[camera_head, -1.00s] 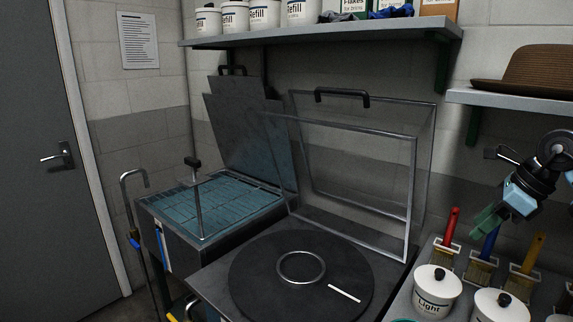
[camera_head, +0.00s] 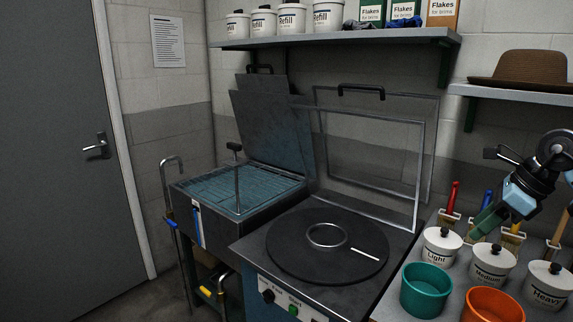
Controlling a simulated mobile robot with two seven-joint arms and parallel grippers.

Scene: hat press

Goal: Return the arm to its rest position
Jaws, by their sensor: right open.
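My right gripper (camera_head: 480,224) is at the right side, with green fingers angled down to the left above the brushes and white pots. It is open and nothing shows between its fingers. My left gripper is not in view. The hat press (camera_head: 283,258) stands in the middle with its clear framed cover raised. A metal ring (camera_head: 327,235) and a short white bar (camera_head: 364,254) lie on its round black plate.
Lidded white pots (camera_head: 442,246), a teal bowl (camera_head: 426,290) and an orange bowl (camera_head: 493,306) stand below my right gripper. A brown hat (camera_head: 529,66) sits on the right shelf. An open water basin (camera_head: 238,195) is left of the press.

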